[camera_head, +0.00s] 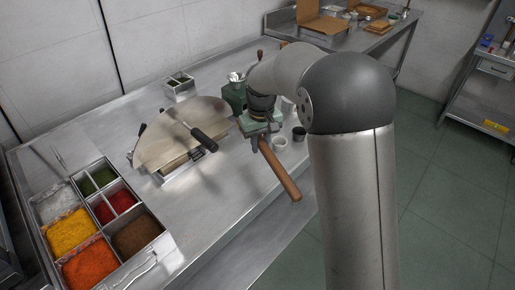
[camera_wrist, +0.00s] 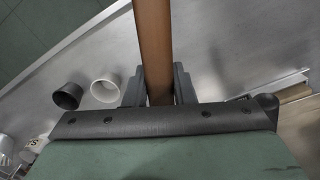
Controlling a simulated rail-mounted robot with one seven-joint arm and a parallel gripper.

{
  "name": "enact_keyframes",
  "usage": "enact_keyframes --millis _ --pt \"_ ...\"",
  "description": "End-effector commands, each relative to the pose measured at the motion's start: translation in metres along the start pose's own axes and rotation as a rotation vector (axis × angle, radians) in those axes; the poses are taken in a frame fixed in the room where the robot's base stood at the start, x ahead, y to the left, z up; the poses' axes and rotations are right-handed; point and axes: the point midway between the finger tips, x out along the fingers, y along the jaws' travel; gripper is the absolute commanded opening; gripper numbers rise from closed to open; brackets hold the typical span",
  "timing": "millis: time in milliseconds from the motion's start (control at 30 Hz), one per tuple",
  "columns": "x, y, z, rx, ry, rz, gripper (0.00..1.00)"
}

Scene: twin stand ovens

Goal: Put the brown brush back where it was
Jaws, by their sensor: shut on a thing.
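The brown brush (camera_head: 279,170) shows as a long brown handle slanting down to the right from my gripper (camera_head: 259,141), above the front part of the steel counter (camera_head: 215,205). My gripper is shut on the brush. In the wrist view the brown handle (camera_wrist: 153,40) runs up from between the two dark fingers of my gripper (camera_wrist: 157,85) and out of the top of the picture. The bristle end is not visible in either view.
Below the gripper stand a white cup (camera_wrist: 104,88) and a dark cup (camera_wrist: 68,95). A spice tray (camera_head: 125,265) sits front left. The counter between is clear.

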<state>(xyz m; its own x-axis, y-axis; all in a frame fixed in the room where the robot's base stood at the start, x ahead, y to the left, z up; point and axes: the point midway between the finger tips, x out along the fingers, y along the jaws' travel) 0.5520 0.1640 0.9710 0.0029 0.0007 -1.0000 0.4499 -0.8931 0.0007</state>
Motion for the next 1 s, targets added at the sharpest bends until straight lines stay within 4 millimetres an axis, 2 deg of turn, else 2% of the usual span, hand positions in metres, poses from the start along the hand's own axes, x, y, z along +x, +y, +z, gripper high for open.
enact_keyframes --millis 33,100,233,367,500,733,1000 --pt "-0.002 -0.004 0.014 -0.001 0.001 0.0 0.0" --pt "-0.01 -0.007 0.03 -0.001 0.001 0.0 0.0" --pt "-0.021 -0.013 0.052 -0.001 0.0 -0.001 0.0" --pt "-0.027 -0.017 0.066 0.005 -0.003 -0.001 0.0" --pt "-0.025 -0.017 0.066 0.098 -0.011 -0.001 0.0" --pt "0.005 -0.017 0.057 0.334 -0.016 -0.001 0.0" --pt "0.027 -0.017 0.056 0.394 -0.012 -0.002 0.0"
